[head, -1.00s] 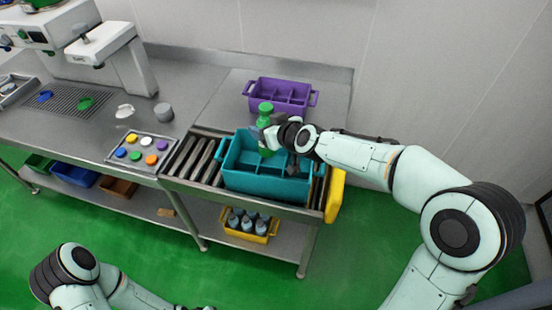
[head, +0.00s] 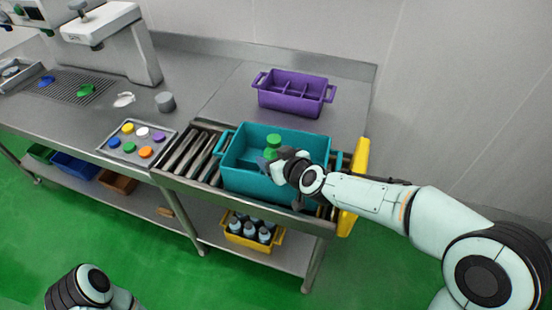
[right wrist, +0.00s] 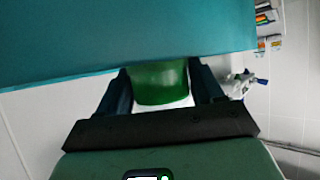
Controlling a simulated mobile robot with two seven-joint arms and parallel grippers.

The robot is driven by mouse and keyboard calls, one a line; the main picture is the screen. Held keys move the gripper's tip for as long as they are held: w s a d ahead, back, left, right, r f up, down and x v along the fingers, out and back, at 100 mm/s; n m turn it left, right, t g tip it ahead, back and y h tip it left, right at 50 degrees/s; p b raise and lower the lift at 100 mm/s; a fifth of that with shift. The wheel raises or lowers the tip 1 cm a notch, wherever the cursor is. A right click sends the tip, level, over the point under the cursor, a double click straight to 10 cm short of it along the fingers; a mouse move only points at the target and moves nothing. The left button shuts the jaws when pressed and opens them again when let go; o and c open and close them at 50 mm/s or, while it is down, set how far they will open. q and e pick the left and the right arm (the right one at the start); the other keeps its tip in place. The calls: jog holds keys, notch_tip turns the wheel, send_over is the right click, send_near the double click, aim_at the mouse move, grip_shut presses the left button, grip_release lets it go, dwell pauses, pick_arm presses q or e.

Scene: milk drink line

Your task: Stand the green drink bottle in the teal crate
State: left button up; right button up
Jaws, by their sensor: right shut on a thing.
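The green drink bottle (head: 272,141) is upright, its green cap and upper part showing over the opening of the teal crate (head: 255,185). My right gripper (head: 271,160) is shut on the bottle; the crate interior shows around it. In the right wrist view the green bottle (right wrist: 158,82) sits between the two fingers of my gripper (right wrist: 160,90), with a teal crate wall (right wrist: 120,35) across the top. The bottle's lower end is hidden, so I cannot tell whether it touches the crate floor. Of my left arm only a part shows at the bottom left; its gripper is out of view.
The teal crate stands on a roller conveyor (head: 190,158) with a yellow end piece (head: 355,185). A purple crate (head: 290,98) with compartments stands behind. A tray of coloured caps (head: 135,144) and a grey cylinder (head: 165,102) are left. A yellow crate (head: 262,241) with bottles is below.

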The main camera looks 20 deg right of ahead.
jog(key=shift+a+r, duration=0.25)
jog(key=shift+f+b, duration=0.55)
jog(key=shift+f, duration=0.1)
jog(key=o, duration=1.3)
jog(key=p+v, duration=0.1)
jog(key=v, duration=0.5)
jog(key=p+v, duration=0.2)
jog(key=v, duration=0.4)
jog(key=shift+s+r, duration=0.1)
jog(key=shift+r, duration=0.45)
